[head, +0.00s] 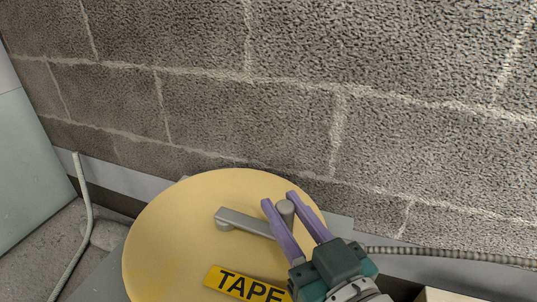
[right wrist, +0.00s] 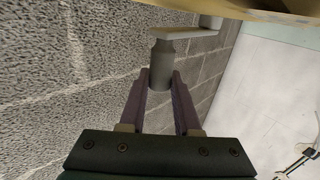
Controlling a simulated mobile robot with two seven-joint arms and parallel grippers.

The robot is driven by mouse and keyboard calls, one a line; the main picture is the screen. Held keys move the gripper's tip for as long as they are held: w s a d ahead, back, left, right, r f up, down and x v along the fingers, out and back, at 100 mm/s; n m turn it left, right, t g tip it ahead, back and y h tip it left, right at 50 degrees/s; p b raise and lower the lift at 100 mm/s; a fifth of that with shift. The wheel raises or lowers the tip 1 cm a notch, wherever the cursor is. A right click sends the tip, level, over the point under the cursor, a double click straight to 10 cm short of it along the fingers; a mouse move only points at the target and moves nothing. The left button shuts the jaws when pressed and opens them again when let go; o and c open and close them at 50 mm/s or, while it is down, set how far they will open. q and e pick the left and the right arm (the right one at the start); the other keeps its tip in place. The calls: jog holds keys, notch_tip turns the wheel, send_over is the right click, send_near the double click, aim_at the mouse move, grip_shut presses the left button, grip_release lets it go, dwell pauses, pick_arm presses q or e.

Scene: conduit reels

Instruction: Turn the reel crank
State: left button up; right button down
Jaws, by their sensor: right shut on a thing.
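The yellow reel (head: 180,232) faces up in the lower middle of the head view, with a "TAPE" label (head: 245,286) near its front edge. A grey crank (head: 243,222) lies across the reel, its arm running from a hub on the left to an upright knob (head: 286,208) on the right. My right gripper (head: 279,200) has its purple fingers on either side of the knob, shut on it. The right wrist view shows the grey crank knob (right wrist: 161,66) between the two fingers (right wrist: 160,85). My left gripper is not in view.
A grey block wall (head: 250,115) stands close behind the reel. A pale cable (head: 86,210) hangs at the left beside a light panel (head: 28,165). A ribbed conduit (head: 450,254) runs along the wall at the right, above a pale box (head: 455,295).

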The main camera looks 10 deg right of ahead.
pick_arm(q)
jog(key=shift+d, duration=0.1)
pick_arm(e)
jog(key=shift+s+a, duration=0.1)
jog(key=shift+a, duration=0.15)
jog(key=c, duration=1)
grip_release()
jog(key=shift+c, duration=0.2)
jog(key=o, duration=0.4)
jog(key=shift+a, duration=0.25)
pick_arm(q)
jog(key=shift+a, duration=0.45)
pick_arm(e)
jog(key=shift+d, duration=0.1)
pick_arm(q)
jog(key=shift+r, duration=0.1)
pick_arm(e)
jog(key=shift+s+d, duration=0.15)
jog(key=shift+s, duration=0.15)
pick_arm(q)
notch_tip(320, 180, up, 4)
jog(key=p, duration=0.3)
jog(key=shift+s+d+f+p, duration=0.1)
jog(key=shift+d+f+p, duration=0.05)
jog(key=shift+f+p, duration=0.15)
pick_arm(e)
jog(key=v, duration=0.9)
jog(key=shift+s, duration=0.15)
